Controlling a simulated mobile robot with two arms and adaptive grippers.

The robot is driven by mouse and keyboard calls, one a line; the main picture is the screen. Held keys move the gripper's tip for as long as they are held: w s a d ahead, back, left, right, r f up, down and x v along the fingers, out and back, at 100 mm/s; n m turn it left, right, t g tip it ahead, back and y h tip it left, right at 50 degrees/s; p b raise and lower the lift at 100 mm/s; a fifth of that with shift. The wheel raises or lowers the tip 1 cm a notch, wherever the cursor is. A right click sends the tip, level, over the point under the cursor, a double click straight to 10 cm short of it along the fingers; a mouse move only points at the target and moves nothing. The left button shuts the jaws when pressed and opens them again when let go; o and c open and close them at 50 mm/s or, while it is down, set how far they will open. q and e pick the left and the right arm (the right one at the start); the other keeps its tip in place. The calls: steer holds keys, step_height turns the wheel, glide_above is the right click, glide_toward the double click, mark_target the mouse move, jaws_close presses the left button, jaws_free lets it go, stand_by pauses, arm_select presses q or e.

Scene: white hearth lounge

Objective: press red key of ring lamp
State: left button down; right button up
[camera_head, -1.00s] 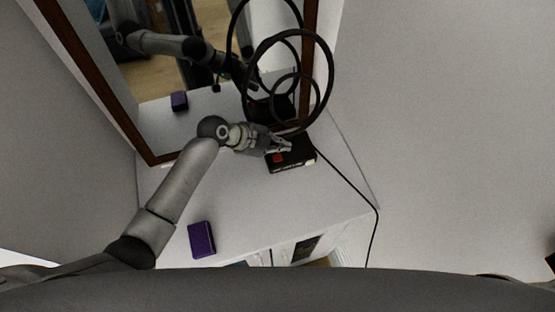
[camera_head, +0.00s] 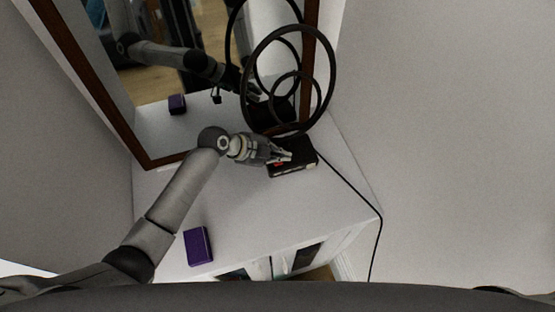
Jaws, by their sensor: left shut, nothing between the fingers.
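The ring lamp (camera_head: 331,88) has dark rings standing on a black base box (camera_head: 303,163) on the white cabinet, in front of a mirror. The red key (camera_head: 279,165) shows as a small red patch on the left of the base, partly hidden by my gripper. A pale key (camera_head: 311,167) sits at the right end of the base. My left gripper (camera_head: 288,156) is shut and empty, with its fingertips over the base just beside the red key. I cannot tell whether they touch it. My right gripper is not in view.
A purple box (camera_head: 198,246) lies on the white cabinet top (camera_head: 245,215) near the front left. The brown-framed mirror (camera_head: 163,158) stands behind and reflects my arm. A black cord (camera_head: 352,189) runs off the right edge.

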mark_target(279, 164)
arm_select(q)
steer(key=shift+f, duration=0.15)
stand_by(0.7)
steer(key=shift+f+b, duration=0.3)
steer(key=shift+b, duration=0.25)
steer(key=shift+f+b, duration=0.45)
steer(key=shift+b, duration=0.05)
stand_by(0.4)
steer(key=shift+r, duration=0.15)
steer(key=shift+r+p, duration=0.6)
steer(key=shift+r, duration=0.1)
steer(key=shift+r, duration=0.15)
step_height(279, 164, up, 5)
steer(key=p, duration=0.3)
steer(key=shift+p, duration=0.3)
